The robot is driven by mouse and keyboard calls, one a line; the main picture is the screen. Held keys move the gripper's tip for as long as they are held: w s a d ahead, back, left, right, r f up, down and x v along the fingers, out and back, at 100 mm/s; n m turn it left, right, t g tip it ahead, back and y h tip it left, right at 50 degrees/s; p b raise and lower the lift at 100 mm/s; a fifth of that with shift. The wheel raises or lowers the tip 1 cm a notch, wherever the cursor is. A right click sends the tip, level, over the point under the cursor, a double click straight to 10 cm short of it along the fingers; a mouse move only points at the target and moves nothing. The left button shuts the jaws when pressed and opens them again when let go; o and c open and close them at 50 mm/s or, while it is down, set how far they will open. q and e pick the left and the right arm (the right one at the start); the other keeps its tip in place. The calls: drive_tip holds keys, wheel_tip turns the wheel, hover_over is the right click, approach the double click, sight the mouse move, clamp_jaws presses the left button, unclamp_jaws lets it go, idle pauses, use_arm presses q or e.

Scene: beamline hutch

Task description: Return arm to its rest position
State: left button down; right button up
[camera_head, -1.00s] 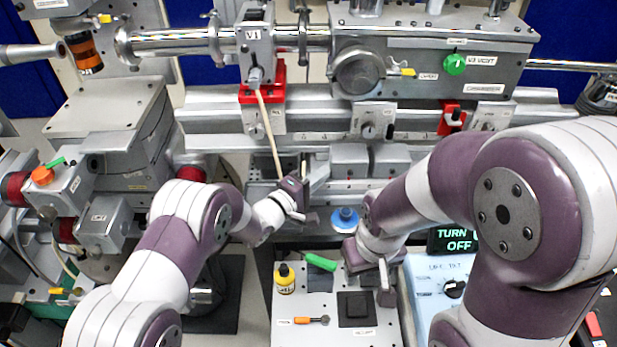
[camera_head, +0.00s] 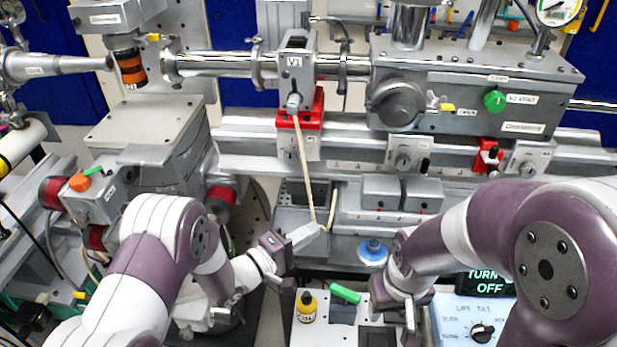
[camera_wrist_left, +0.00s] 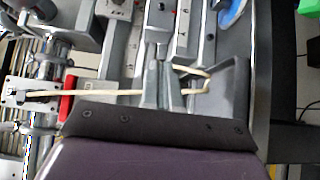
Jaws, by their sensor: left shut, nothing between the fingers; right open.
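My left gripper (camera_head: 313,232) is shut and empty over the grey metal fixture below the beam pipe. Its closed fingers also show in the left wrist view (camera_wrist_left: 163,88). A thin beige cord (camera_head: 304,160) hangs from the V1 valve (camera_head: 293,68) and bends back up near those fingertips. In the left wrist view the cord (camera_wrist_left: 100,94) runs across at the fingers; whether it touches them I cannot tell. My right gripper (camera_head: 395,310) is open and points down at the white-topped bench at the lower centre, with its tips partly hidden.
A yellow bottle (camera_head: 306,307) and a green piece (camera_head: 345,293) are on the bench. A blue round part (camera_head: 372,251) is between the grippers. The light blue control box (camera_head: 475,322) is at lower right. The beam pipe and rail cross behind.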

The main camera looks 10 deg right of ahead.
use_arm(q)
drive_tip(key=w+a+r+m+y+p, duration=0.2)
drive_tip(key=a+r+m+y+p, duration=0.1)
drive_tip(key=a+y, duration=1)
drive_tip(key=s+a+r+m+g+y+p, duration=0.1)
drive_tip(key=s+a+g, duration=0.3)
drive_tip(key=s, duration=0.6)
drive_tip(key=s+a+r+m+g+y+p, duration=0.1)
drive_tip(key=s+a+g, duration=0.3)
drive_tip(key=s, duration=0.7)
drive_tip(key=a+r+m, duration=0.1)
drive_tip(key=a, duration=0.1)
drive_tip(key=shift+s+a+m+g, duration=0.3)
drive_tip(key=shift+a+m, duration=0.1)
